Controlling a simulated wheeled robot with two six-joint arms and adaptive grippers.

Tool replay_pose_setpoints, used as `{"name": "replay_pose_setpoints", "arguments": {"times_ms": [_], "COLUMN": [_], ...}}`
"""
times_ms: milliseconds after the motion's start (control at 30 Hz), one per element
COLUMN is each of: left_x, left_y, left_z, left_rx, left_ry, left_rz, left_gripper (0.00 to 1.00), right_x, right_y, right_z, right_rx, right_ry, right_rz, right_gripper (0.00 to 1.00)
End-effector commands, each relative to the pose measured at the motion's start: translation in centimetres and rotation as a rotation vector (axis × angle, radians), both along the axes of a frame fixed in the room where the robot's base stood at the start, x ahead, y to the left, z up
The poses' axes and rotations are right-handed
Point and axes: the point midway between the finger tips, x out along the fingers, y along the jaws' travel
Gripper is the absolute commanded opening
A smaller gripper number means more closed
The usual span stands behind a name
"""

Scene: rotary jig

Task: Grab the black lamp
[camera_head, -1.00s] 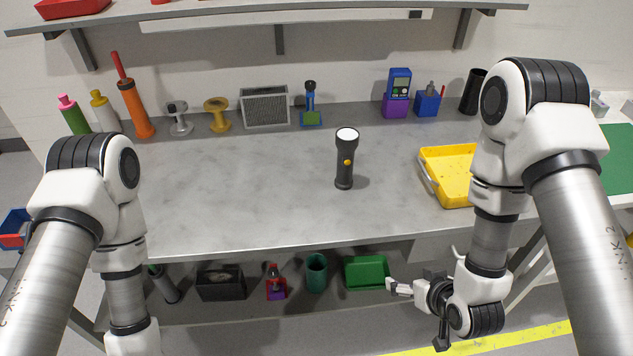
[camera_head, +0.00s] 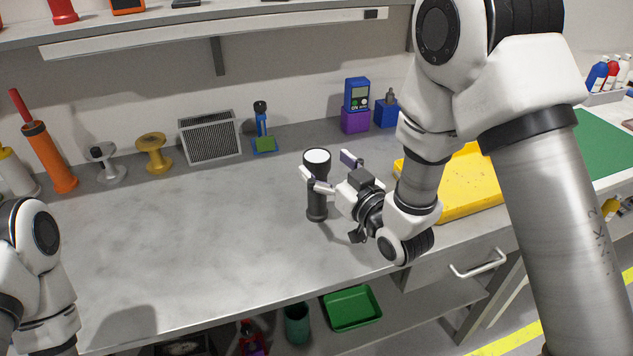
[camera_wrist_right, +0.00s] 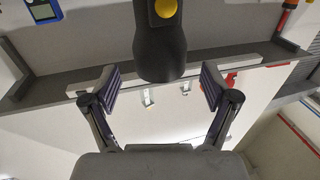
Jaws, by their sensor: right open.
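The black lamp (camera_head: 317,204), a flashlight with a pale lens on top, stands upright on the grey workbench. In the right wrist view the lamp (camera_wrist_right: 160,48) shows between and just beyond the two fingertips, with its yellow button in sight. My right gripper (camera_head: 333,172) is open beside the lamp, on its right, with one finger crossing in front of it. In the right wrist view my right gripper (camera_wrist_right: 159,88) has its fingers spread, with no clear contact on the lamp. My left arm shows at the lower left; its gripper is out of view.
A yellow tray (camera_head: 468,205) lies right of my right gripper. The bench left of the lamp is clear.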

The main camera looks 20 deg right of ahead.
Motion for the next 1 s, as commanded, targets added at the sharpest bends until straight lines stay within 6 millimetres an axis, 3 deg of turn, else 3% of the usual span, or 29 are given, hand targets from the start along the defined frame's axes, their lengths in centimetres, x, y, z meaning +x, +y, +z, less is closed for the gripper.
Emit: {"name": "replay_pose_setpoints", "arguments": {"times_ms": [133, 367, 467, 600, 633, 1000], "left_x": [0.0, 0.0, 0.0, 0.0, 0.0, 0.0], "left_y": [0.0, 0.0, 0.0, 0.0, 0.0, 0.0], "left_z": [0.8, 0.7, 0.7, 0.7, 0.7, 1.1], "left_rx": [0.000, 0.000, 0.000, 0.000, 0.000, 0.000], "left_ry": [-0.001, 0.000, 0.000, 0.000, 0.000, -0.001], "left_rz": [0.000, 0.000, 0.000, 0.000, 0.000, 0.000], "left_gripper": [0.70, 0.70, 0.70, 0.70, 0.70, 0.70], "right_x": [2.3, 2.7, 2.7, 2.6, 2.6, 2.8], "right_y": [0.7, 0.8, 0.8, 0.8, 0.8, 0.8], "right_z": [0.1, -0.1, -0.1, -0.1, -0.1, 0.3], "right_rx": [0.000, 0.001, 0.000, 0.000, 0.000, 0.000], "right_ry": [0.000, 0.002, 0.002, 0.003, 0.003, 0.003], "right_rz": [0.000, -0.001, -0.001, -0.001, -0.001, -0.001], "right_gripper": [0.85, 0.85, 0.54, 0.04, 0.00, 0.00]}}
